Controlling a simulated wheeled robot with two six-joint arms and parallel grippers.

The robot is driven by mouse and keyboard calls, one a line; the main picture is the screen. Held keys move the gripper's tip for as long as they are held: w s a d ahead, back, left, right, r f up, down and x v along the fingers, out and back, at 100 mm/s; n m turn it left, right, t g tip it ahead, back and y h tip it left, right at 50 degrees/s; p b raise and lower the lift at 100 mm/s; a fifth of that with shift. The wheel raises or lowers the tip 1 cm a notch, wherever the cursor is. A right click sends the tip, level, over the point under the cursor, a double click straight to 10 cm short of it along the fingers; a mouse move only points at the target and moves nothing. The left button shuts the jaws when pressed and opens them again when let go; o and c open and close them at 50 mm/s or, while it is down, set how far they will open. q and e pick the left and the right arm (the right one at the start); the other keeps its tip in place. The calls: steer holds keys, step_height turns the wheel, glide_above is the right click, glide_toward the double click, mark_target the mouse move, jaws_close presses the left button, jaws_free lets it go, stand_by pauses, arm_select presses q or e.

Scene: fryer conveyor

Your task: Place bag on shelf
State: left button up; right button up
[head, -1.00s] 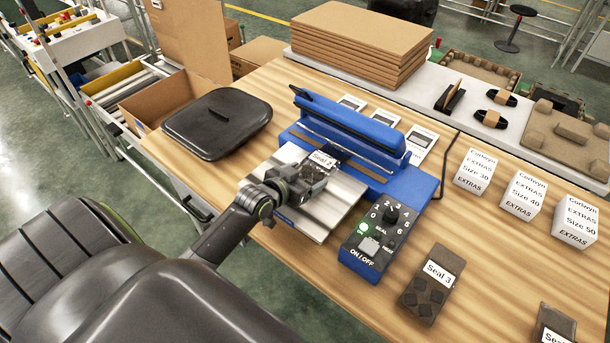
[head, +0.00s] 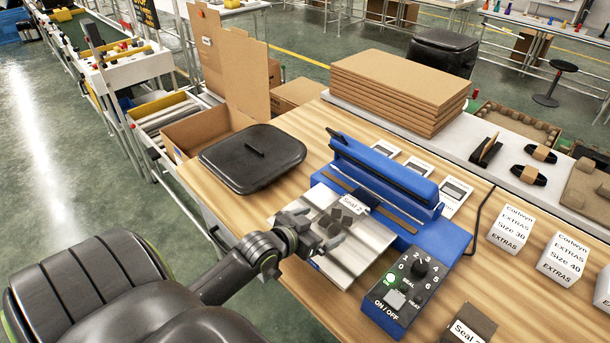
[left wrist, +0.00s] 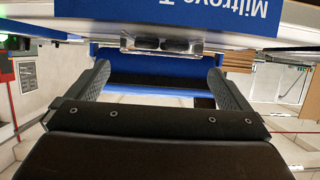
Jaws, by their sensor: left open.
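Another bag, "Seal 3" (head: 478,325), lies on the table at the bottom edge, partly cut off. My right gripper is out of view.
A black lidded tray (head: 252,160) sits left of the sealer. The sealer's control box (head: 408,290) is to its right, with white Corbwyn boxes (head: 515,228) further right. A white raised ledge (head: 470,150) behind holds stacked cardboard (head: 400,85). An open carton (head: 205,130) stands behind left.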

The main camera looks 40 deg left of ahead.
arm_select(q)
steer(key=v, duration=0.5)
steer(key=shift+s+r, duration=0.15)
steer(key=shift+s, duration=0.15)
steer(key=s+d+f+g+y, duration=0.1)
steer(key=s+f+g, duration=0.15)
steer(key=s, duration=0.35)
steer(key=s+d+f+n+g+y, duration=0.1)
steer(key=s+f+g, duration=0.1)
steer(key=s+g, duration=0.35)
steer(key=s+d+f+g+y, duration=0.1)
steer(key=s+d+f+g, duration=0.1)
steer(key=s, duration=0.5)
step_height(320, 180, down, 24)
steer(key=a+g, duration=0.1)
steer(key=a, duration=0.1)
steer(key=s+d+f+g, duration=0.1)
steer(key=s+f, duration=1.4)
steer(key=f, duration=0.1)
steer(key=shift+s+h, duration=0.3)
steer(key=shift+h, duration=0.1)
